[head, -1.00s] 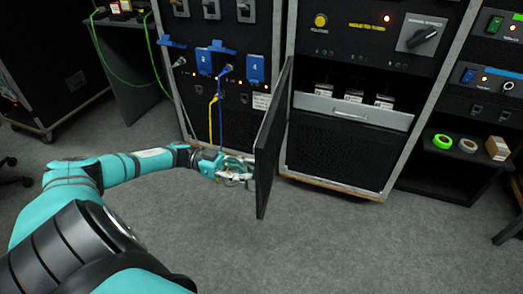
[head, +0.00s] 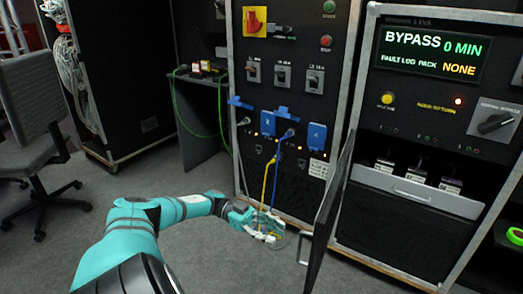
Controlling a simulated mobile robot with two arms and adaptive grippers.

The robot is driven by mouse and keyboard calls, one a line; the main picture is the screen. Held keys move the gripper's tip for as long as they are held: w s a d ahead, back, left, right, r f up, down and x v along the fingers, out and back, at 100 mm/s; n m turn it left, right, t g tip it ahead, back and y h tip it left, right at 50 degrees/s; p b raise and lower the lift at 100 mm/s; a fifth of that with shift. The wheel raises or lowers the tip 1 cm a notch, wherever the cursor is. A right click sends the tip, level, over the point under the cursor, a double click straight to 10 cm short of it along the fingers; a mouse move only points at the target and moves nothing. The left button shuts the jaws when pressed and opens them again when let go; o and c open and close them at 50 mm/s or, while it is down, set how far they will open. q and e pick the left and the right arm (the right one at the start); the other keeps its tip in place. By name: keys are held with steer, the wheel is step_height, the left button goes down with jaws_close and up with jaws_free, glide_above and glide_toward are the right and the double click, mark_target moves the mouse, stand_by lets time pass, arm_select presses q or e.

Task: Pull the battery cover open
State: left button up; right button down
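The battery cover (head: 329,215) is a dark flat panel standing swung open, nearly edge-on, at the left side of the right-hand rack. The battery bay behind it shows a grey tray front (head: 425,193) with several small units above it. My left gripper (head: 279,230) is just left of the cover's free edge, with its pale fingers spread and nothing seen between them. A small gap seems to separate the fingers from the cover. My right gripper is not in view.
The left rack (head: 284,130) has blue plugs, with a yellow cable (head: 269,183) and a blue cable hanging behind my gripper. A green cable hangs by a side table (head: 203,122). An office chair (head: 35,110) stands at the left. The floor in front is clear.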

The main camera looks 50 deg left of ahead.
arm_select(q)
steer(key=shift+v, duration=2.3)
